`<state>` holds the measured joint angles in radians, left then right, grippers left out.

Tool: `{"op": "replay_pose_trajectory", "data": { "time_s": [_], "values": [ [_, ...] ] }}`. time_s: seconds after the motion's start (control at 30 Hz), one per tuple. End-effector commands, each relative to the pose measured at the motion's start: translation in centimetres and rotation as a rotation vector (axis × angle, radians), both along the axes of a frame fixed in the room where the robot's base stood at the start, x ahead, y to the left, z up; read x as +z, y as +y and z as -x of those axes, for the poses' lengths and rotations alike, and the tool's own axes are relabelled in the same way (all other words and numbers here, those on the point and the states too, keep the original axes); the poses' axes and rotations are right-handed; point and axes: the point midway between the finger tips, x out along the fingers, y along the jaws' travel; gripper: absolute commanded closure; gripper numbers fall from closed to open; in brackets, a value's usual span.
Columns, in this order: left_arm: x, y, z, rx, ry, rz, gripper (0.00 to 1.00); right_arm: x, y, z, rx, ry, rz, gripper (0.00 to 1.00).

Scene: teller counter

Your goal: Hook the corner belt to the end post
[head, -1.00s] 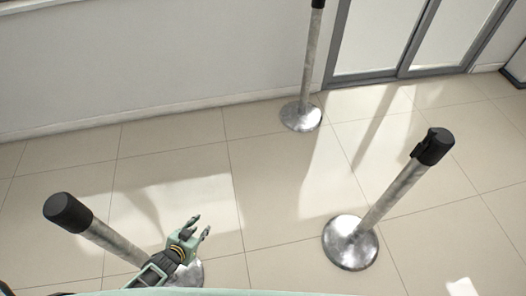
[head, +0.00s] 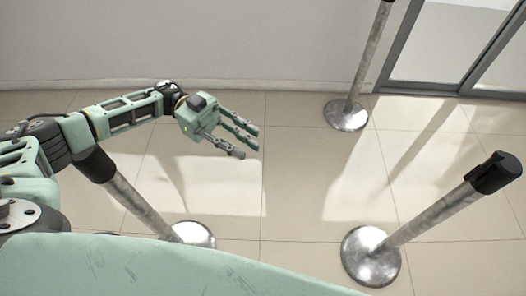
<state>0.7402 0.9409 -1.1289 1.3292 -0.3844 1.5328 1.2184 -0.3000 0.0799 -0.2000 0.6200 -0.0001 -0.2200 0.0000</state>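Three metal posts with black tops stand on the floor. The left post (head: 145,205) is partly hidden behind my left arm, and its round base shows at the lower middle-left. The right post (head: 435,215) has a black head with a small clip on its side. The far post (head: 366,60) stands near the wall, its top cut off by the picture edge. No belt is seen stretched between the posts. My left gripper (head: 243,139) is extended above the floor, fingers apart and empty, clear of all posts. My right gripper is not in view.
Glass sliding doors (head: 440,45) in grey frames are at the upper right. A pale wall (head: 180,40) runs along the back. The tiled floor (head: 300,180) between the posts is clear.

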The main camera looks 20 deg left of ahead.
Motion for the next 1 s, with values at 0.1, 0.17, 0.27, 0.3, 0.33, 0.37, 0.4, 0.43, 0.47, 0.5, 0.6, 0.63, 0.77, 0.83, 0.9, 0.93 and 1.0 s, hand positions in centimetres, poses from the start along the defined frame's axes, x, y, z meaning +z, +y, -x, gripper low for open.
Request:
{"op": "replay_pose_trajectory", "data": {
  "time_s": [0.1,0.17,0.27,0.3,0.33,0.37,0.4,0.43,0.47,0.5,0.6,0.63,0.77,0.83,0.9,0.93,1.0],
  "values": [
    [0.5,-2.1,0.7,-0.003,0.001,0.004,0.71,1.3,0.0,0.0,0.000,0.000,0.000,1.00],
    [0.4,-3.0,1.0,-0.003,0.002,0.004,0.71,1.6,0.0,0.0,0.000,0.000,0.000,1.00],
    [0.3,-4.3,1.4,-0.001,0.000,0.003,0.71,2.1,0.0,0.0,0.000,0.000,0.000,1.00],
    [0.3,-4.7,1.5,0.000,0.000,0.003,0.71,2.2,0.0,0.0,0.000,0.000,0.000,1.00],
    [0.3,-5.0,1.6,0.000,-0.001,0.003,0.71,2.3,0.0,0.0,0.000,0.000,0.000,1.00],
    [0.2,-5.2,1.6,0.001,-0.001,0.003,0.71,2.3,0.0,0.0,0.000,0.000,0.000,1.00],
    [0.2,-5.4,1.7,0.002,-0.001,0.003,0.71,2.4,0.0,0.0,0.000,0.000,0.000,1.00],
    [0.1,-5.5,1.7,0.003,-0.002,0.002,0.71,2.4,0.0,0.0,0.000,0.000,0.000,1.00],
    [0.1,-5.6,1.7,0.003,-0.002,0.002,0.71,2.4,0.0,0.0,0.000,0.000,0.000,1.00],
    [0.1,-5.6,1.8,0.003,-0.002,0.002,0.71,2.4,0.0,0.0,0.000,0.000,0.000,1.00],
    [0.0,-5.7,1.8,0.003,-0.002,0.002,0.71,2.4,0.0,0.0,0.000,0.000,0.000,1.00],
    [0.0,-5.7,1.8,0.003,-0.002,0.002,0.71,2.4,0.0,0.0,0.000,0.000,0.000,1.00],
    [0.0,-5.7,1.7,0.003,-0.001,0.003,0.75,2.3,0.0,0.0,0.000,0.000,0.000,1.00],
    [0.0,-5.7,1.7,0.004,-0.001,0.003,0.81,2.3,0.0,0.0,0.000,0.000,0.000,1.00],
    [0.0,-5.7,1.7,0.004,-0.001,0.003,0.87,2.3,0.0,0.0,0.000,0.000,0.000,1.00],
    [0.0,-5.7,1.7,0.004,-0.001,0.003,0.90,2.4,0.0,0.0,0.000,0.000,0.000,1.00],
    [0.0,-5.7,1.7,0.004,-0.001,0.003,0.96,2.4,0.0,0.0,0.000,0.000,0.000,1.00]
  ]
}}
